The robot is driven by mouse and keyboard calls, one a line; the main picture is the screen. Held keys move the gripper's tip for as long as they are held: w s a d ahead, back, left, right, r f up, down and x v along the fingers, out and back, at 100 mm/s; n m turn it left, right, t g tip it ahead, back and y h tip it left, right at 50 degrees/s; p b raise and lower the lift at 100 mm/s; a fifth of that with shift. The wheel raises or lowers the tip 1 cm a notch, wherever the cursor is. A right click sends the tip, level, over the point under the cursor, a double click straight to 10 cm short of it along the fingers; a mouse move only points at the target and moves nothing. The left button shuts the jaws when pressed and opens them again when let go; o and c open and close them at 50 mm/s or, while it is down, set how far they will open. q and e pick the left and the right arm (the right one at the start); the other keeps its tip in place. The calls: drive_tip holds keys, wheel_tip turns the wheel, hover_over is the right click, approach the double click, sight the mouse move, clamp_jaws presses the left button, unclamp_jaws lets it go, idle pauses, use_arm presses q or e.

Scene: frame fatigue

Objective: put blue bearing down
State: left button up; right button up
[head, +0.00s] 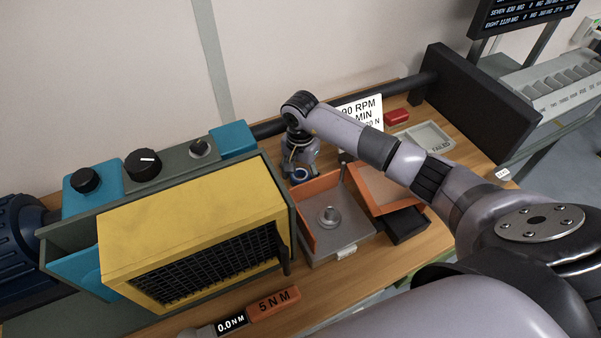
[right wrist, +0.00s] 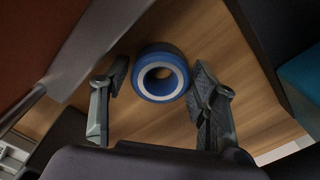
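The blue bearing (right wrist: 160,76) is a thick blue ring with a pale inner face and a dark hole. In the right wrist view it is on or just above the wooden bench, between the two fingers of my right gripper (right wrist: 160,82). In the head view my right gripper (head: 301,165) points down behind the orange-sided tray (head: 350,252), and the bearing there is small and partly hidden. My left gripper is not in view.
The yellow-and-blue machine (head: 190,230) stands close on the left. A second orange-edged box (head: 378,190), a light tray marked FAILED (head: 432,139) and a sign (head: 362,114) stand to the right. A horizontal dark bar (head: 390,93) runs behind. Bare bench (head: 415,262) shows at the front.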

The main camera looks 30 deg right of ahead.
drive_tip(key=shift+o, duration=0.8)
drive_tip(key=shift+r, duration=0.1)
